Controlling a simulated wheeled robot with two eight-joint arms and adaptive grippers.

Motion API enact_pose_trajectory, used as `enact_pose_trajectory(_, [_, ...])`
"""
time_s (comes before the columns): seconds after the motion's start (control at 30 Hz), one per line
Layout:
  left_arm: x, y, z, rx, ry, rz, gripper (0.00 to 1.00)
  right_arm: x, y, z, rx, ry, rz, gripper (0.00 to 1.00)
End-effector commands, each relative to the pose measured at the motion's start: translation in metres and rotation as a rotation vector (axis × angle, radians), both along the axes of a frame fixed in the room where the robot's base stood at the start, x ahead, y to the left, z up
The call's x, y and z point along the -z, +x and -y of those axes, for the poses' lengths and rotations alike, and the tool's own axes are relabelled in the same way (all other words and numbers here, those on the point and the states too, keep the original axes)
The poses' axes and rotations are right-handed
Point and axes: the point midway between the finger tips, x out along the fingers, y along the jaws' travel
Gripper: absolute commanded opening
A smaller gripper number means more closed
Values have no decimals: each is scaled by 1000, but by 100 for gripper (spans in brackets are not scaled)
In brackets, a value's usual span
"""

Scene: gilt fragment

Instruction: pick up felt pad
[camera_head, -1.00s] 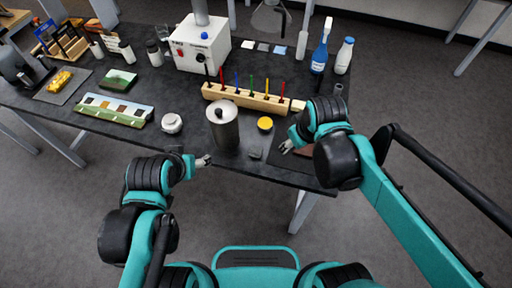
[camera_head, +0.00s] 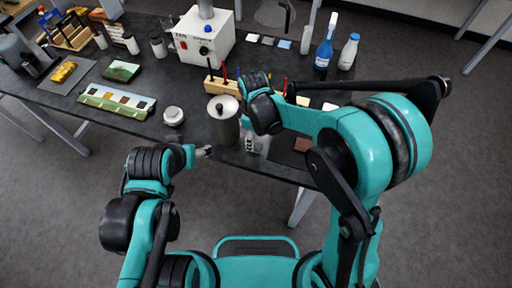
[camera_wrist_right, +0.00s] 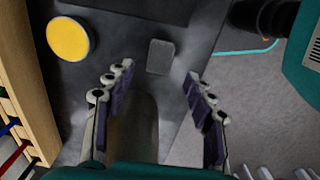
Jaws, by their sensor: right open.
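A small grey square pad (camera_wrist_right: 160,57), which looks like the felt pad, lies flat on the dark table top. In the right wrist view it sits just beyond and between my right gripper's fingertips, untouched. My right gripper (camera_wrist_right: 152,78) is open and empty, its two fingers spread wide. In the head view the right gripper (camera_head: 254,146) is low over the table's front edge, beside the metal canister, and the pad is hidden behind it. My left gripper (camera_head: 207,152) is at the front edge, left of the canister; its jaw opening is too small to judge.
A metal canister (camera_head: 222,122) stands close to the left of my right gripper. A yellow-topped round jar (camera_wrist_right: 70,38) and a wooden rack (camera_wrist_right: 30,75) are nearby. A brown square (camera_head: 303,145) lies to the right. Bottles (camera_head: 325,50) stand at the back right.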

Motion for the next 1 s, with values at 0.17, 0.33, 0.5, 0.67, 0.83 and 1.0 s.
enact_pose_trajectory(0.17, [14,0,0,0,0,0,67,31,1,3,1,0,0,54])
enact_pose_trajectory(0.33, [17,0,0,0,0,0,67,42,1,3,1,1,1,54])
enact_pose_trajectory(0.5, [16,0,0,0,0,0,67,41,1,3,2,1,1,49])
enact_pose_trajectory(0.67, [16,0,0,0,0,0,67,41,1,3,2,1,1,17])
enact_pose_trajectory(0.83, [16,0,0,0,0,0,67,41,1,3,2,1,1,16])
enact_pose_trajectory(1.0, [15,0,0,0,0,0,67,40,1,3,2,1,1,16])
